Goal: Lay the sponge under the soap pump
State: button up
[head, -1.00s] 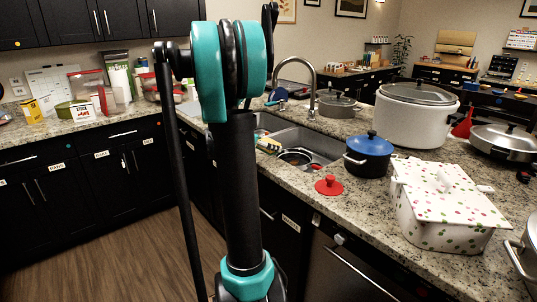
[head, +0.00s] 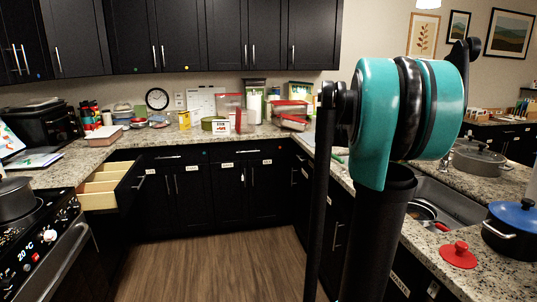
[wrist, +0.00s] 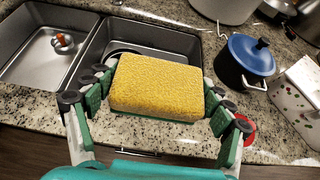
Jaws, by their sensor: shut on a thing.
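The sponge (wrist: 155,82) is a yellow block with a green underside. In the wrist view it sits between the fingers of my gripper (wrist: 158,88), which is shut on it from both sides. It is held over the front edge of the sink. In the head view my own arm stands in front, and neither the sponge nor the gripper shows. I cannot make out the soap pump in either current view.
The double sink (wrist: 140,38) lies behind the sponge, with a pan inside. A blue-lidded pot (wrist: 245,60) and a red lid (head: 458,255) stand on the granite counter to the right. An open drawer (head: 105,188) juts out at left beside the stove (head: 40,235). The middle floor is clear.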

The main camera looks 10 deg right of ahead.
jog(key=w+a+f+n+t+y, duration=0.2)
jog(key=w+a+f+n+t, duration=0.4)
jog(key=w+a+f, duration=0.8)
jog(key=a+f+n+t+y, duration=0.2)
jog(key=a+f+n+y, duration=0.1)
jog(key=a, duration=0.8)
jog(key=a+f+n+t+y, duration=0.2)
jog(key=a+f, duration=0.4)
jog(key=a, duration=0.6)
jog(key=n+y, duration=0.1)
jog(key=n, duration=0.1)
jog(key=shift+w+a+f+n+t+y, duration=0.15)
jog(key=shift+w+a+n+t+y, duration=0.15)
jog(key=shift+w, duration=0.05)
